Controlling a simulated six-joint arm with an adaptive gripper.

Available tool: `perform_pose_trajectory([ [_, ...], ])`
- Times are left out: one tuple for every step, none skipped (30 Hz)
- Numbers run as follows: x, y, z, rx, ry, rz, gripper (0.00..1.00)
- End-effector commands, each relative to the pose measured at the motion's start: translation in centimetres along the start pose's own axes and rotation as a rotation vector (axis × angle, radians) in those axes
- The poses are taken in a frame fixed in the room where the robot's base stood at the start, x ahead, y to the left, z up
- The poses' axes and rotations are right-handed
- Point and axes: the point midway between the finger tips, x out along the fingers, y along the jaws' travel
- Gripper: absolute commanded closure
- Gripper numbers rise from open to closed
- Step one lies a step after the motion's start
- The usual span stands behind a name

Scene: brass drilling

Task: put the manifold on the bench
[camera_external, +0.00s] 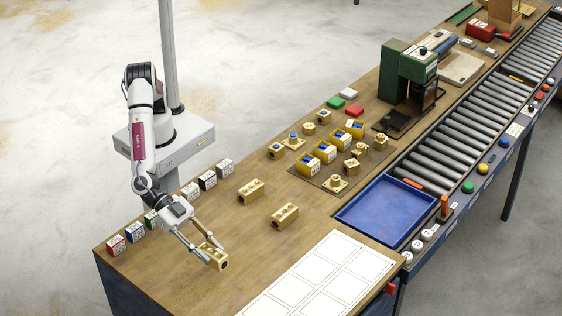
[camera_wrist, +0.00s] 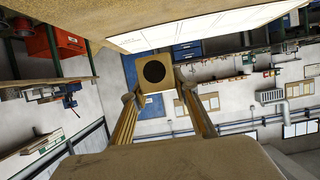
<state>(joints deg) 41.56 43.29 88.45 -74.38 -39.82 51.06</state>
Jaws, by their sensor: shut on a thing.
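My gripper (camera_external: 207,249) is shut on a brass manifold (camera_external: 217,259), a long block with round holes, over the front left part of the wooden bench (camera_external: 175,275). In the wrist view the manifold (camera_wrist: 154,73) shows its square end with a dark round bore, between the two fingers of my gripper (camera_wrist: 159,92). The manifold is low, at or just above the bench top; I cannot tell whether it touches. Two similar brass blocks lie on the bench to the right, one farther back (camera_external: 251,191) and one nearer the middle (camera_external: 284,215).
Several small coloured boxes (camera_external: 152,219) stand in a row along the bench's left edge. A white grid sheet (camera_external: 318,277) lies at the front right. A blue tray (camera_external: 350,217), a dark mat with brass fittings (camera_external: 338,184) and a green machine (camera_external: 408,70) are farther right.

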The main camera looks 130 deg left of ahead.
Motion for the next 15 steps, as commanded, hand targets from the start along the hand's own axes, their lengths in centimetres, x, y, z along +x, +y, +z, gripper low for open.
perform_pose_trajectory([
  [-0.1, 0.1, -0.3, -0.002, 0.006, -0.001, 1.00],
  [-0.1, 0.1, -0.3, -0.003, 0.006, -0.003, 1.00],
  [-0.1, 0.1, -0.3, -0.005, 0.006, -0.005, 1.00],
  [-0.1, 0.1, -0.3, -0.006, 0.006, -0.008, 1.00],
  [-0.1, 0.1, -0.3, -0.007, 0.005, -0.011, 1.00],
  [-0.1, 0.1, -0.4, -0.009, 0.005, -0.013, 1.00],
  [-0.1, 0.2, -0.5, -0.009, 0.006, -0.015, 1.00],
  [-0.1, 0.3, -0.7, -0.009, 0.006, -0.014, 1.00],
  [-0.1, 0.5, -0.6, -0.005, 0.006, -0.008, 1.00],
  [-0.1, 0.5, -0.4, -0.002, 0.005, -0.004, 1.00],
  [-0.2, 0.5, -0.2, -0.001, 0.004, 0.000, 1.00],
  [-0.2, 0.6, 0.0, 0.003, 0.005, 0.006, 1.00],
  [-0.3, 0.6, 0.1, 0.005, 0.005, 0.012, 1.00],
  [-0.4, 0.7, 0.3, 0.007, 0.005, 0.018, 1.00],
  [-0.5, 0.7, 0.5, 0.011, 0.004, 0.027, 1.00],
])
